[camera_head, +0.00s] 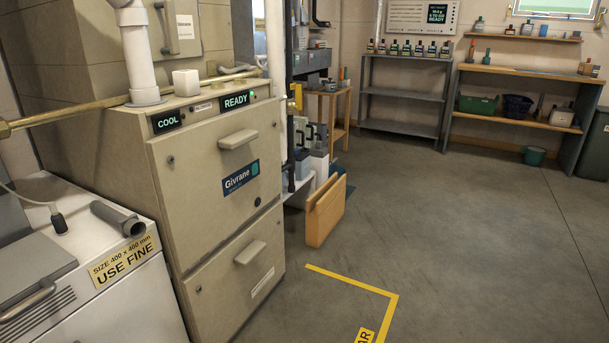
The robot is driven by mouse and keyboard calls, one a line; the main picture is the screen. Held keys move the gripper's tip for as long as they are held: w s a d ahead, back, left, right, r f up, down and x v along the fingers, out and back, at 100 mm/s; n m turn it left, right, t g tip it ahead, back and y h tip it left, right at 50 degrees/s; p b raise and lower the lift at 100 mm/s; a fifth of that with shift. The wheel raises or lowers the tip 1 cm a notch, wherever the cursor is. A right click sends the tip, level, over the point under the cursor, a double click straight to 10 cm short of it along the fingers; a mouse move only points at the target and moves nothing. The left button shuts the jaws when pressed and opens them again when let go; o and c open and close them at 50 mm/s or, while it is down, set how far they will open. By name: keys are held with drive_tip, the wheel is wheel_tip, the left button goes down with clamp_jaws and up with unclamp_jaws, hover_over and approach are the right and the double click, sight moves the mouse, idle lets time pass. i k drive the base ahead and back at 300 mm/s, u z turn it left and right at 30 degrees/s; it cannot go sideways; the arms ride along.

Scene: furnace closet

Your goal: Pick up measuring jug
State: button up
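I cannot make out a measuring jug for certain in the head view. A small plain white block-like object (186,82) stands on top of the beige furnace, beside the white pipe; no handle or spout shows on it. Several small bottles stand on the far shelves, too small to identify. My gripper is not in view.
The beige furnace cabinet (205,205) and a white unit (118,300) with a grey pipe piece (117,218) fill the left. A brass pipe (70,116) crosses there. An orange panel (325,210) leans right of the furnace. A workbench (535,75) stands far right. Middle floor (440,220) is clear.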

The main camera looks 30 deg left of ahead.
sight(284, 185)
drive_tip(key=u, duration=0.35)
drive_tip(key=i, duration=0.85)
drive_tip(key=u, duration=0.95)
drive_tip(key=i, duration=0.35)
drive_tip(key=u, duration=0.35)
